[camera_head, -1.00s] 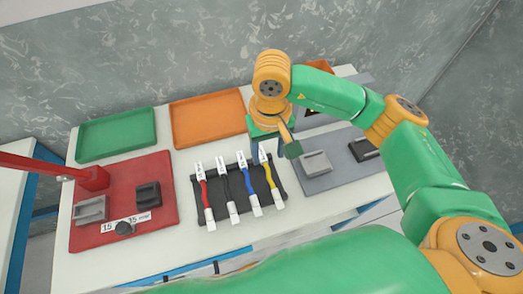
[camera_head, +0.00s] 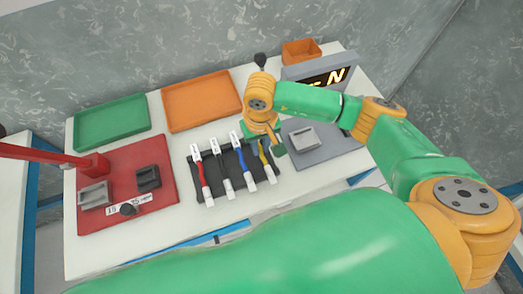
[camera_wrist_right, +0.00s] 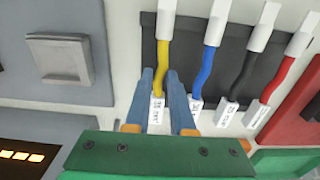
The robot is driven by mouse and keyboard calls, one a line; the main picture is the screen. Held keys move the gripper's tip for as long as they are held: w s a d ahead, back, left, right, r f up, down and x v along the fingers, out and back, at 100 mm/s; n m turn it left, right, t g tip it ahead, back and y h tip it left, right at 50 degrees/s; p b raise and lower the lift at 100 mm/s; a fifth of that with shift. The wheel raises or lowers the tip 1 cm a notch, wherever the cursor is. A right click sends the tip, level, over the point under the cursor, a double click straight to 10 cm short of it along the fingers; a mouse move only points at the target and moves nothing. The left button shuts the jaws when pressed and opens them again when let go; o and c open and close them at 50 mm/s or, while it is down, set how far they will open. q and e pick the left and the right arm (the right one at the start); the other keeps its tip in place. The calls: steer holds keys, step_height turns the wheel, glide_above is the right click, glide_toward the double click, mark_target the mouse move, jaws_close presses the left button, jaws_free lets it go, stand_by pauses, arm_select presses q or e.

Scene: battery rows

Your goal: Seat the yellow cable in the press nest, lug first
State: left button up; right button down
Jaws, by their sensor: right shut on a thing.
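The yellow cable (camera_head: 265,157) lies at the right end of a dark rack (camera_head: 206,170), with its white sleeve toward the table's front edge. My right gripper (camera_head: 272,140) is at its far end, partly hiding it. In the right wrist view the gripper (camera_wrist_right: 161,82) is shut on the yellow cable (camera_wrist_right: 163,55), its blue-grey fingers either side near the printed label. The red press plate (camera_head: 108,211) at the left carries a grey block (camera_head: 95,195) and a black block (camera_head: 148,178); I cannot tell which is the nest. My left gripper is not in view.
Blue (camera_head: 243,157), black (camera_head: 223,170) and red (camera_head: 201,178) cables lie beside the yellow one. A red bar (camera_head: 40,155) reaches over the press plate. Green (camera_head: 112,122) and orange (camera_head: 202,100) trays stand behind. A grey plate (camera_head: 330,155) and lit display (camera_head: 325,78) are at right.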

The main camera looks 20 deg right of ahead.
mark_target(260, 150)
steer(key=shift+w, duration=0.1)
steer(key=shift+r, duration=0.3)
step_height(260, 150, up, 3)
steer(key=shift+a+f+b, duration=0.1)
steer(key=shift+b, duration=0.25)
steer(key=s+a+r+b, duration=0.2)
steer(key=s+a+r, duration=0.2)
steer(key=s+r, duration=0.75)
steer(key=w+d+f, duration=0.2)
steer(key=w+d, duration=0.5)
steer(key=d, duration=0.2)
steer(key=shift+w+d+f, duration=0.3)
steer(key=shift+d+f, duration=0.05)
steer(key=shift+d, duration=0.05)
steer(key=shift+a, duration=0.1)
